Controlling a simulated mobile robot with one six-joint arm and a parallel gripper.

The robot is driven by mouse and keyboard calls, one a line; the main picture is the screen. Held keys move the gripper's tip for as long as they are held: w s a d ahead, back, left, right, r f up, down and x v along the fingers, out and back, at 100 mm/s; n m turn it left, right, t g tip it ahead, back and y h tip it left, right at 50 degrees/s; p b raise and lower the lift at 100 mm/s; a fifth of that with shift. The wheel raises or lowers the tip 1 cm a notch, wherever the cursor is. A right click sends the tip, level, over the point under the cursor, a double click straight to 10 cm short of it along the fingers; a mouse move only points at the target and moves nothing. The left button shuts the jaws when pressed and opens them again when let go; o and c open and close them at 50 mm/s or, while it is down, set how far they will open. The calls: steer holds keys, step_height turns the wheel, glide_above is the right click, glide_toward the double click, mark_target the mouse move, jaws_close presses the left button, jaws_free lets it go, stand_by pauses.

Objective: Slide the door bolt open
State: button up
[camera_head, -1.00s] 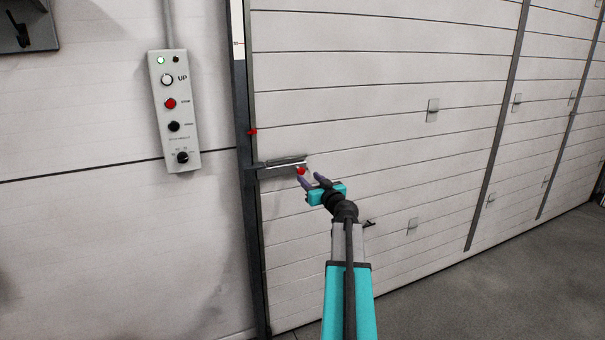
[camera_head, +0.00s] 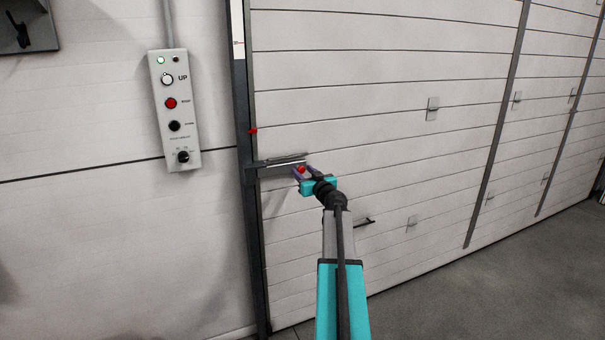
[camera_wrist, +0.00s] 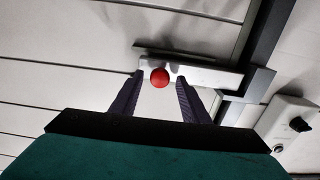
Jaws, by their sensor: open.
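The door bolt (camera_head: 282,164) is a grey metal bar at the left edge of the white panelled door, reaching to the dark door rail. It also shows in the wrist view as a light bar (camera_wrist: 212,75). Its red ball knob (camera_head: 301,169) is at the bar's right end. In the wrist view the red knob (camera_wrist: 159,77) lies between the two fingertips of my gripper (camera_wrist: 158,80). The fingers are apart, with space on each side of the knob. In the head view my gripper (camera_head: 301,172) is at the knob and partly covers it.
A grey control box (camera_head: 175,110) with buttons hangs on the wall left of the dark vertical rail (camera_head: 244,120). A small red marker (camera_head: 253,131) sits on the rail above the bolt. A dark handle (camera_head: 362,222) is lower right on the door.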

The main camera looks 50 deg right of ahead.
jaws_close()
steer(key=shift+d+b, duration=0.15)
steer(key=shift+b, duration=0.15)
steer(key=shift+s+d+b, duration=0.4)
steer(key=shift+d+b, duration=0.45)
steer(key=shift+b, duration=0.35)
steer(key=shift+s+d+b, duration=0.35)
steer(key=shift+d+b, duration=0.55)
steer(key=shift+b, duration=0.25)
steer(key=shift+s+d+b, duration=0.4)
steer(key=shift+d+b, duration=0.45)
steer(key=shift+b, duration=0.35)
steer(key=shift+d+r, duration=0.1)
